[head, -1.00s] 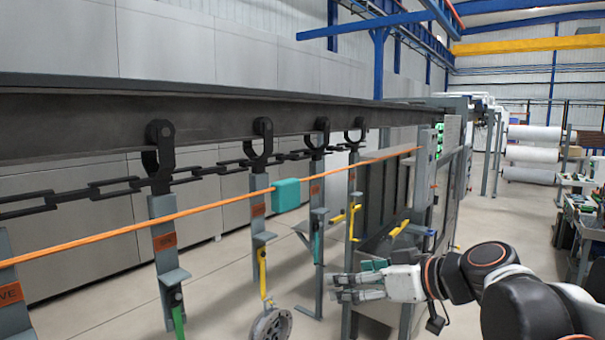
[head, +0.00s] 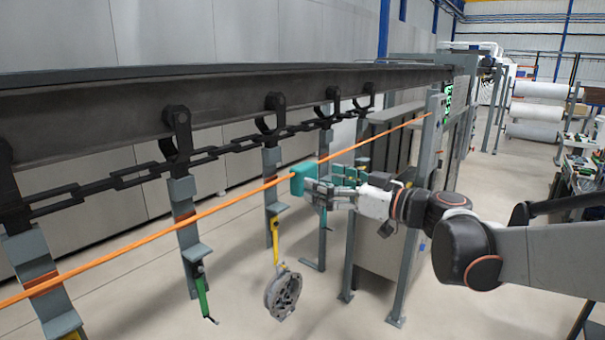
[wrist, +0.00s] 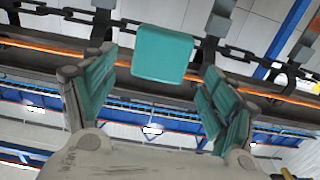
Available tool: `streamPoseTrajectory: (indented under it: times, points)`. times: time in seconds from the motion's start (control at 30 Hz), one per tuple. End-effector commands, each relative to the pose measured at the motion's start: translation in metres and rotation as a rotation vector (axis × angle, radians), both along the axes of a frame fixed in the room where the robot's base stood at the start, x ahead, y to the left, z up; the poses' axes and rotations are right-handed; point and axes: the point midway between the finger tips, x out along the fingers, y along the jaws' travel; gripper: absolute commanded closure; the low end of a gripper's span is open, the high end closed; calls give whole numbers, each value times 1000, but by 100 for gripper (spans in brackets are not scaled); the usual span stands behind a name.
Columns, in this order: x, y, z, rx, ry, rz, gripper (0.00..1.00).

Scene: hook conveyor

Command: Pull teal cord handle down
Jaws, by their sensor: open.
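The teal cord handle (head: 298,183) is a rounded block on the taut orange cord (head: 228,203) in the head view. In the wrist view the teal handle (wrist: 162,54) lies ahead, between and just beyond the fingertips. My gripper (head: 322,187) is open, with its teal-padded fingers pointing left at the handle. In the wrist view my gripper (wrist: 155,78) has its fingers spread on both sides of the handle, with gaps visible. In the head view the fingertips overlap or nearly meet the handle's right edge; contact cannot be told.
A dark overhead rail (head: 110,115) with a chain (head: 110,180) and hanging hooks runs behind the cord. A round metal part (head: 283,293) hangs below the handle. A grey post (head: 426,150) stands at the cord's far end. Open floor lies at lower right.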

Motion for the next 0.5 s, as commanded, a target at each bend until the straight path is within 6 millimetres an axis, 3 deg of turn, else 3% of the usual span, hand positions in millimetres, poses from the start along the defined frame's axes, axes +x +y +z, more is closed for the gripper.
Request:
streamPoseTrajectory:
  times: [0.2, 0.5]
  points:
    - [24, 32, 1, 0, 0, 3, 22]
    - [39, 50, 0, -1, 1, -1, 22]
